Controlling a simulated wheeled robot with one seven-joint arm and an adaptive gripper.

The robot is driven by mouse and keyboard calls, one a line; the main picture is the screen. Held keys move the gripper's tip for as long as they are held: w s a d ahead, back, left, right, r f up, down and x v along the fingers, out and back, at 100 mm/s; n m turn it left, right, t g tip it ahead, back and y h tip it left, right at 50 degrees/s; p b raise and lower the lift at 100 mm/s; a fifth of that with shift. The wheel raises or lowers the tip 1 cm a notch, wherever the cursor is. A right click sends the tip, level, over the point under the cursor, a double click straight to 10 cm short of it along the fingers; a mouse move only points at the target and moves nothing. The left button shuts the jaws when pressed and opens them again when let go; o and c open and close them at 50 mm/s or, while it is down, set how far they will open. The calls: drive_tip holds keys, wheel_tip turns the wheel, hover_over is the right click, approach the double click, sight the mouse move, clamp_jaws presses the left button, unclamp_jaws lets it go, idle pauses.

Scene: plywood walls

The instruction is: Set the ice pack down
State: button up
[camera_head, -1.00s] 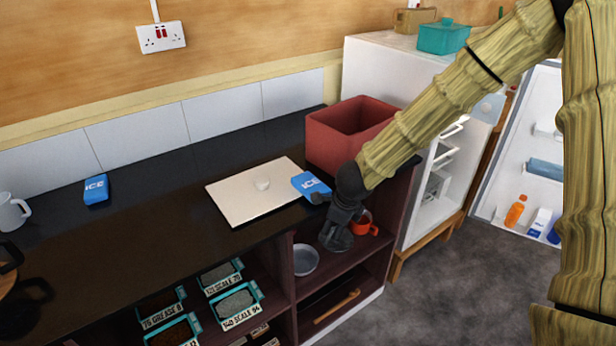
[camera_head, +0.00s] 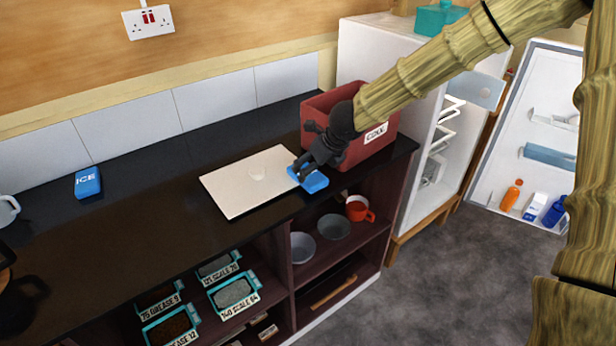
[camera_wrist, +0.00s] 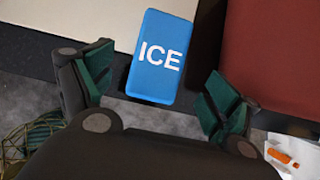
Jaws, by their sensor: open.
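A blue ice pack (camera_head: 315,182) lies on the dark counter at the right edge of a pale board, in front of the red box. In the wrist view the same ice pack (camera_wrist: 160,57), with white ICE lettering, lies between the spread fingers. My gripper (camera_head: 305,172) is directly over it and hides part of it. In the wrist view my gripper (camera_wrist: 155,90) is open, with a gap between each finger pad and the pack. A second blue ice pack (camera_head: 88,182) lies at the back left of the counter, near the tiles.
The red box (camera_head: 385,148) stands close behind my gripper. An open white fridge (camera_head: 375,60) is to the right. Shelves below hold bowls, a red mug (camera_head: 359,208) and labelled bins. The counter's left-middle is clear.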

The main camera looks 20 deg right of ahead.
drive_tip(key=shift+x, duration=2.65)
drive_tip(key=shift+w+a+r, duration=0.1)
drive_tip(key=shift+w, duration=0.05)
drive_tip(key=c, duration=1.4)
drive_tip(key=shift+r, duration=0.1)
